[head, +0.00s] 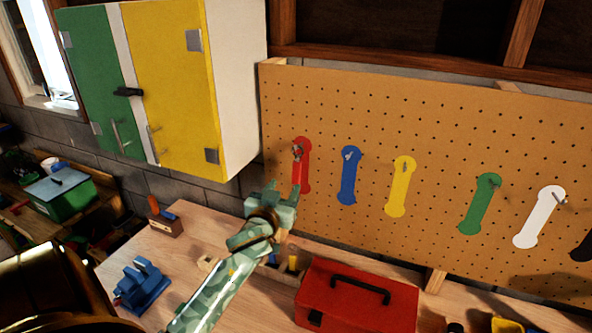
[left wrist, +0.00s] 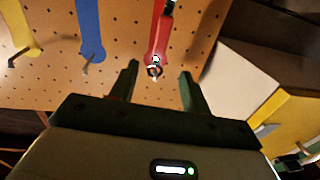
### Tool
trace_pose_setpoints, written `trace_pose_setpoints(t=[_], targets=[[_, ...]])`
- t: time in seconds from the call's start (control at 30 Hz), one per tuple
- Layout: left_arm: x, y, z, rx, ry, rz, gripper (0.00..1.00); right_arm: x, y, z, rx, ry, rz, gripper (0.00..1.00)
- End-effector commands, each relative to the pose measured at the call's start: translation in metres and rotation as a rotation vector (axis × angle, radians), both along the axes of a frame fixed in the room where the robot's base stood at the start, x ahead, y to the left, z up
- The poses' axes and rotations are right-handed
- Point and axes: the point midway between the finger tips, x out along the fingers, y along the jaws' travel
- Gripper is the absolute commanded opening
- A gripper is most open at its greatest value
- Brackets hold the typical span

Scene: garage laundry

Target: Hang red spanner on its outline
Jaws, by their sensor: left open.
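The red outline (head: 305,172) is on the pegboard, leftmost of the coloured outlines. A red spanner (head: 296,172) appears to hang on it; its red blends with the outline. In the left wrist view, which is upside down, a metallic ring (left wrist: 154,70) sits at the red outline's peg, and a dark end shows at the top edge. Whether the ring is fully around the peg I cannot tell. My left gripper (head: 283,190) is open and empty, just below and in front of the red outline. Its fingers (left wrist: 160,80) are apart, with nothing between them. My right gripper is not in view.
Blue (head: 348,178), yellow (head: 401,190), green (head: 479,207) and white (head: 539,218) outlines with pegs continue rightward. A cabinet (head: 175,75) hangs left of the board. A red toolbox (head: 345,300), a blue vise (head: 140,285) and a small box stand on the bench below.

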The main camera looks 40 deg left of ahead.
Motion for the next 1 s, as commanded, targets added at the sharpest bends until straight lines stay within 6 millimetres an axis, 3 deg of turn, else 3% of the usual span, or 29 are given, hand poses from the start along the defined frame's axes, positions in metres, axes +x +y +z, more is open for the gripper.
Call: trace_pose_setpoints(t=[0.3,0.5,0.93,1.0], targets=[[0.069,0.030,0.002,-0.001,-0.001,0.000,0.47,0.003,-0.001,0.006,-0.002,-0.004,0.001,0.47],[0.097,0.042,0.000,0.001,0.001,0.001,0.47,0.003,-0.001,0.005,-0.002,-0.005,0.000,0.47],[0.108,0.046,0.000,0.001,0.001,-0.001,0.47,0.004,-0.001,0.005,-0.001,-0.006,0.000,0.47],[0.108,0.046,0.000,0.001,0.001,-0.001,0.31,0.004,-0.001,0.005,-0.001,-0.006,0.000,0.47]])
